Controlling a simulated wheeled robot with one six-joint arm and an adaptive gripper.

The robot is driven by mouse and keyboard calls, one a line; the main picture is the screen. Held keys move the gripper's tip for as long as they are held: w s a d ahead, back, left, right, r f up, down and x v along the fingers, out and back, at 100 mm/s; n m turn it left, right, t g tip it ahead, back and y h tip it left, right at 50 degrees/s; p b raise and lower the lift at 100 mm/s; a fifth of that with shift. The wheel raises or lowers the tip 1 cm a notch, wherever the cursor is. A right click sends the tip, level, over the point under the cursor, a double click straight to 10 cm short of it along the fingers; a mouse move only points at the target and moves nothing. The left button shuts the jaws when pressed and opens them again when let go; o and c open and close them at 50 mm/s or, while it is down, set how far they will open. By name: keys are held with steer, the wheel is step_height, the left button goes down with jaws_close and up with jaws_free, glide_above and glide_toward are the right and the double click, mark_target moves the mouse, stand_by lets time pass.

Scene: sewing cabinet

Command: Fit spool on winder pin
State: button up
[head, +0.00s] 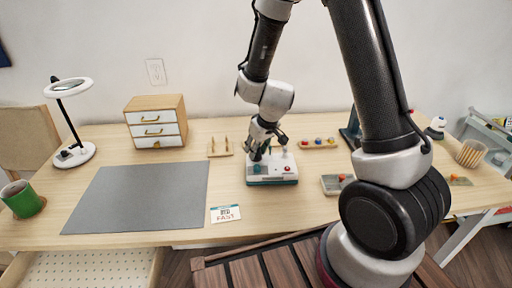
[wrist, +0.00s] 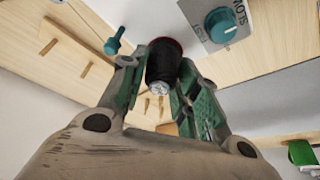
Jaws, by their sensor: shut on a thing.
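My gripper (wrist: 163,88) is shut on a black spool (wrist: 162,62), which sits between its green fingers with a pale end towards the camera and a reddish rim at the far end. In the head view my gripper (head: 262,148) is over the back left part of the winder (head: 272,180), a white box with a teal base, a teal knob and a red button. The winder's knob face (wrist: 225,25) shows beside the spool in the wrist view. I cannot clearly make out the winder pin, nor whether the spool touches it.
A wooden peg rack (head: 220,148) stands left of the winder, and a tray of small coloured things (head: 318,144) behind it to the right. The grey mat (head: 140,198) is bare. A drawer box (head: 156,122) stands behind.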

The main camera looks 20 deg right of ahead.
steer(key=o, duration=0.9)
steer(key=shift+r, duration=0.1)
steer(key=v, duration=1.2)
steer(key=s+d+r+m, duration=0.1)
steer(key=s+d+r, duration=0.3)
steer(key=s, duration=0.3)
steer(key=s+d+r+m+h, duration=0.1)
steer(key=s+d+r, duration=0.3)
steer(key=s+r, duration=0.2)
steer(key=s+d+r+m, duration=0.2)
steer(key=s+d+r, duration=0.3)
steer(key=s, duration=0.3)
steer(key=shift+s+d+r+h, duration=0.15)
steer(key=shift+s+r+h, duration=0.1)
steer(key=shift+s+h, duration=0.05)
